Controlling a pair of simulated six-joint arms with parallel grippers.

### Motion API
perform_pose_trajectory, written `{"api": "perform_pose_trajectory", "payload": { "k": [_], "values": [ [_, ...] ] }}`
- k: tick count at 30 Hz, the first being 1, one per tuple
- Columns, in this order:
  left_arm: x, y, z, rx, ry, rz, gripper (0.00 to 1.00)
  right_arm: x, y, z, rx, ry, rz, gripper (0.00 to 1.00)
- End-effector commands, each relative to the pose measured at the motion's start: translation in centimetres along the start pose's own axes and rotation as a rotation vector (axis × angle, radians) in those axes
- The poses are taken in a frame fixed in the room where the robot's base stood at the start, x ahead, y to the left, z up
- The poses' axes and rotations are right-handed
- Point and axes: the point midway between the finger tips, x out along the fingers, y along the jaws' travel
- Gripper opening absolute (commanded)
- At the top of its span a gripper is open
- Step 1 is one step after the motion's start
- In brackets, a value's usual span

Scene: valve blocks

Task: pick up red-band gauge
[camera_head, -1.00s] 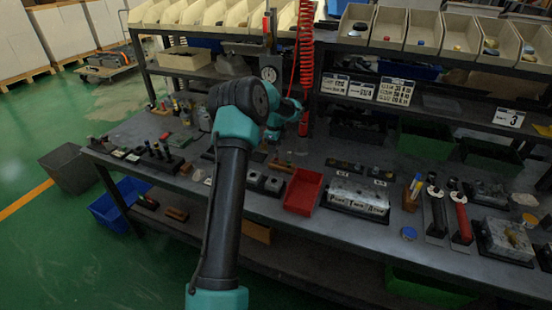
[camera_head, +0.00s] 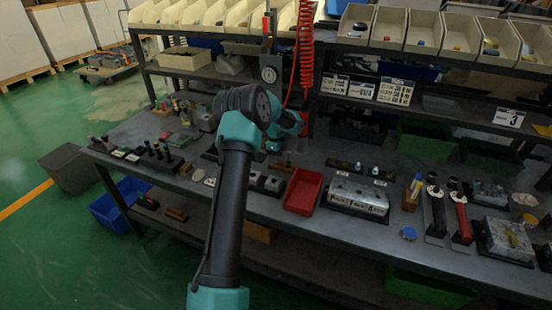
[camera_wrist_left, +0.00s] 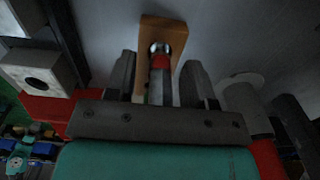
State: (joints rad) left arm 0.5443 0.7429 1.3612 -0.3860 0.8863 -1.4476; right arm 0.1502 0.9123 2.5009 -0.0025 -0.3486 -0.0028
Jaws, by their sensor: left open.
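The red-band gauge (camera_wrist_left: 160,63) stands at a wooden block (camera_wrist_left: 174,35) in the left wrist view, with a shiny metal end and a red band. My left gripper (camera_wrist_left: 160,80) is open, with one finger on each side of the gauge. I cannot tell whether either finger touches it. In the head view my left arm reaches over the bench, and its wrist and forearm largely hide the gripper and gauge. My right gripper is in neither view.
A red tray (camera_head: 303,191) and a metal block with labels (camera_head: 357,197) sit to the right on the bench. A red coiled hose (camera_head: 306,50) hangs behind my wrist. A dial (camera_head: 268,74) stands behind the arm. Small parts crowd the bench's left side.

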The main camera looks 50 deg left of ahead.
Motion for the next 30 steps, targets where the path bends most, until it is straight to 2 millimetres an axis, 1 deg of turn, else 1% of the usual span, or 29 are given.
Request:
{"api": "perform_pose_trajectory", "payload": {
  "k": [8,23,30],
  "values": [
    [-0.02,0.00,-0.01,0.000,0.000,0.000,0.48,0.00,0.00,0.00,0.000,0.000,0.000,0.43],
    [-0.03,0.00,-0.01,0.000,0.000,0.000,0.00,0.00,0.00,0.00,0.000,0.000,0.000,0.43],
    [-0.05,-0.01,-0.01,0.000,0.000,0.000,0.00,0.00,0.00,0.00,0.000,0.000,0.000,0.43]
  ]
}}
